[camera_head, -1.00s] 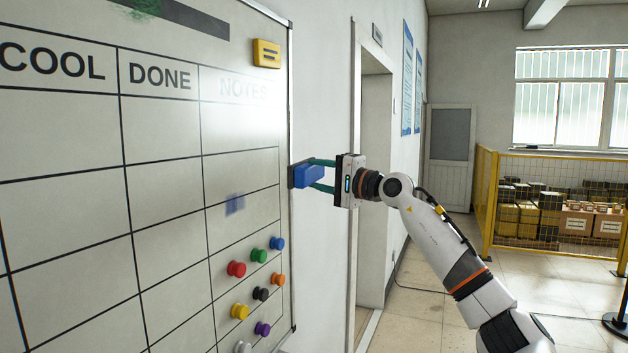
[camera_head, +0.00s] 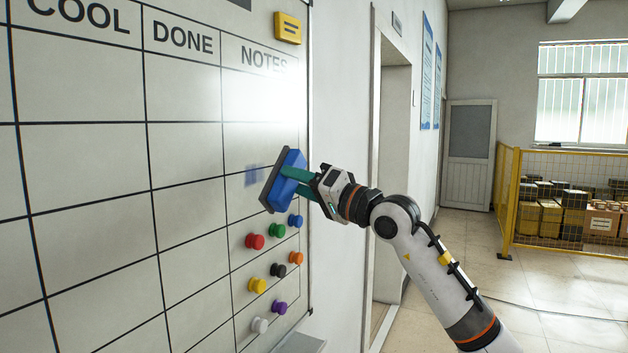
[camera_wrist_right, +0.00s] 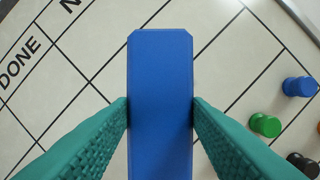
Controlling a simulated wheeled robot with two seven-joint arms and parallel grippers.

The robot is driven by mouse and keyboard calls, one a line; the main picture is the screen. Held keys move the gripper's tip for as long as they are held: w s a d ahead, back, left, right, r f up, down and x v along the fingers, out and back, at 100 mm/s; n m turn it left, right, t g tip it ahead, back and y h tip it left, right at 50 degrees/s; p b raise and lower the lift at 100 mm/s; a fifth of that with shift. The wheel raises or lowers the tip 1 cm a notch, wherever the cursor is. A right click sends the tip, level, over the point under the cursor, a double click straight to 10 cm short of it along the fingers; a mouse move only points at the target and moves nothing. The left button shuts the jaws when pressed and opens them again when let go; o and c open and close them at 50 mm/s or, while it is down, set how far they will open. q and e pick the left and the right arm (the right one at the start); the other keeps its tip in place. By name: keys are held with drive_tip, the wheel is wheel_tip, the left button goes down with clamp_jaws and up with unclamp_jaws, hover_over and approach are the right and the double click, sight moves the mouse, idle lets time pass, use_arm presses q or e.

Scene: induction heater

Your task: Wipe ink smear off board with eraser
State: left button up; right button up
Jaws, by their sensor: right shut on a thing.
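My right gripper (camera_head: 296,182) is shut on a blue eraser (camera_head: 285,179) with a dark pad facing the board. The eraser is tilted and close to the whiteboard (camera_head: 185,262); I cannot tell whether the pad touches it. A faint blue ink smear (camera_head: 253,175) lies in the NOTES column, just left of the eraser. In the right wrist view the eraser (camera_wrist_right: 160,95) stands between the two green fingers and hides the board behind it. The smear does not show there. My left gripper is not in view.
Several coloured round magnets, among them a red one (camera_head: 254,241) and a blue one (camera_head: 295,220), sit on the board below the eraser. A yellow block (camera_head: 288,28) is at the board's top right. A doorway and yellow fence (camera_head: 509,200) stand beyond.

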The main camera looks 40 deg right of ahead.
sight(272, 184)
drive_tip(key=shift+s+a+f+n, duration=0.2)
drive_tip(key=shift+s+a+n, duration=0.1)
drive_tip(key=shift+s+a, duration=0.15)
drive_tip(key=shift+w+a+r+p, duration=0.15)
drive_tip(key=shift+w+p, duration=0.05)
drive_tip(key=shift+p, duration=0.3)
drive_tip(key=p+x, duration=0.3)
drive_tip(key=x, duration=0.1)
drive_tip(key=shift+a+f, duration=0.35)
drive_tip(key=shift+w+a+f+p, duration=0.2)
drive_tip(key=shift+w+a+p, duration=0.05)
drive_tip(key=shift+w+p, duration=0.25)
drive_tip(key=shift+p+x, duration=0.35)
drive_tip(key=shift+x, duration=0.65)
drive_tip(key=shift+f, duration=0.15)
